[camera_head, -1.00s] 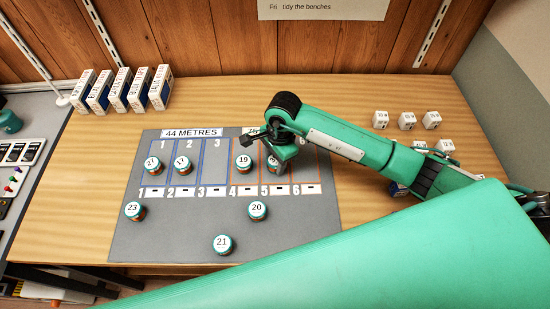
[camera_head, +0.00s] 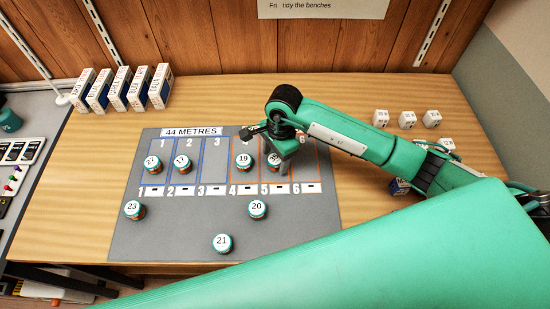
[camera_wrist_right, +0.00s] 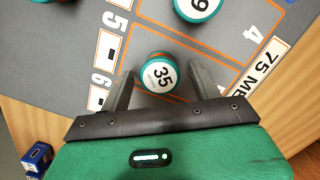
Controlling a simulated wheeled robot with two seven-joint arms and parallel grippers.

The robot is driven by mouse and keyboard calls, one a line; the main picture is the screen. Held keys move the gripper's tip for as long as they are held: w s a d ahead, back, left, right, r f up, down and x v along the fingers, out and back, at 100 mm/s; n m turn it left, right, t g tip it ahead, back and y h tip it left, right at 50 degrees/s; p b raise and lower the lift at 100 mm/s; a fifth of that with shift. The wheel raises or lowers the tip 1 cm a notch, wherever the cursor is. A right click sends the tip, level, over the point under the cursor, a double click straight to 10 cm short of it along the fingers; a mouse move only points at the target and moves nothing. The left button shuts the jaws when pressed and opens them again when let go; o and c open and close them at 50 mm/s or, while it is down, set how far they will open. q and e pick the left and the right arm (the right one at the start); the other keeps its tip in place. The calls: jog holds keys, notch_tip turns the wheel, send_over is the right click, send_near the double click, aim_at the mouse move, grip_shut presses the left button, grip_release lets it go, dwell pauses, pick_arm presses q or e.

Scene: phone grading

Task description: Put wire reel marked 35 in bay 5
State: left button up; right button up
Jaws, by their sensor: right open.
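The wire reel marked 35 (camera_wrist_right: 160,74) stands upright on the grey mat, label up, between my right gripper's fingers in the right wrist view. In the head view this reel (camera_head: 273,159) is partly hidden by the gripper and stands within bay 5, above the label 5 (camera_head: 265,189). My right gripper (camera_head: 282,160) is open, low over bay 5, with its fingers on either side of the reel. I cannot tell whether a finger touches it. My left gripper is not in view.
Reel 19 (camera_head: 243,161) stands close by in bay 4. Reels 27 (camera_head: 152,163) and 17 (camera_head: 182,163) stand in bays 1 and 2. Reels 23 (camera_head: 134,209), 20 (camera_head: 257,209) and 21 (camera_head: 222,243) stand at the mat's front. Bays 3 and 6 look empty.

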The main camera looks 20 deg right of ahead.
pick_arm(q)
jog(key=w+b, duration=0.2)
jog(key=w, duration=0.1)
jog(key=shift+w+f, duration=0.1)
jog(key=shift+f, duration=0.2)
pick_arm(e)
notch_tip(320, 180, up, 11)
jog(key=d, duration=0.1)
jog(key=shift+w+f, duration=0.15)
jog(key=shift+f, duration=0.05)
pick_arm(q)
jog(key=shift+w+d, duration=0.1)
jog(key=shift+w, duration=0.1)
pick_arm(e)
jog(key=shift+d, duration=0.1)
